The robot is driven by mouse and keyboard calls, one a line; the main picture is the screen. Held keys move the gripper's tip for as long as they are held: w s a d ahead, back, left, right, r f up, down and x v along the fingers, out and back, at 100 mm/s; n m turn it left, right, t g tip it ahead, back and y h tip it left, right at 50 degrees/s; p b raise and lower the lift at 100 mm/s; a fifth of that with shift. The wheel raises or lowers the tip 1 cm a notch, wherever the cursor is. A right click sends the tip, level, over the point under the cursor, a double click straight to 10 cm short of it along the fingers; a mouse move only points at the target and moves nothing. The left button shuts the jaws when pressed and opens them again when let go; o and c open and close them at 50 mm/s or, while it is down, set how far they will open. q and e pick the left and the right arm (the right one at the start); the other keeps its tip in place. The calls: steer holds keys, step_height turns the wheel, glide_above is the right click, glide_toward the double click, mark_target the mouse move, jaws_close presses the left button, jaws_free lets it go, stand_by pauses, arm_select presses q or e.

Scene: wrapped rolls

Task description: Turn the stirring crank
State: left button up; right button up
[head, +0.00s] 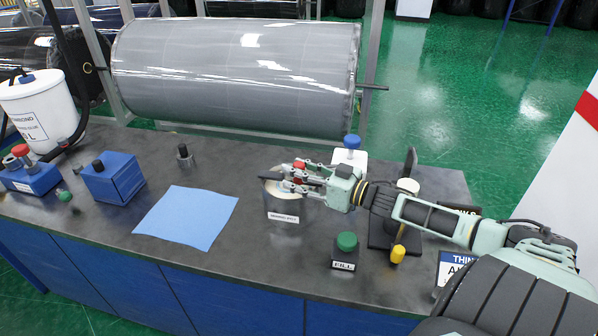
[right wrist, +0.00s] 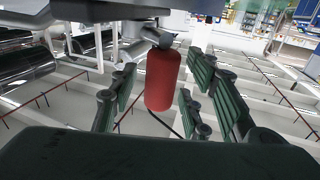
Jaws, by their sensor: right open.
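In the right wrist view the red handle (right wrist: 162,78) hangs from a grey metal arm (right wrist: 157,37). My right gripper (head: 284,178) reaches in from the right over the pot. Its green-padded fingers are open on both sides of the handle, with visible gaps in the wrist view. The gripper hides much of the pot's top and the crank arm. My left gripper is not in view.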

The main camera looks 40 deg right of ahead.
steer(key=shift+s, duration=0.15)
steer(key=shift+s+d+f, duration=0.1)
steer(key=shift+s+f, duration=0.05)
steer(key=shift+s, duration=0.1)
steer(key=v, duration=1.1)
steer(key=shift+c, duration=0.3)
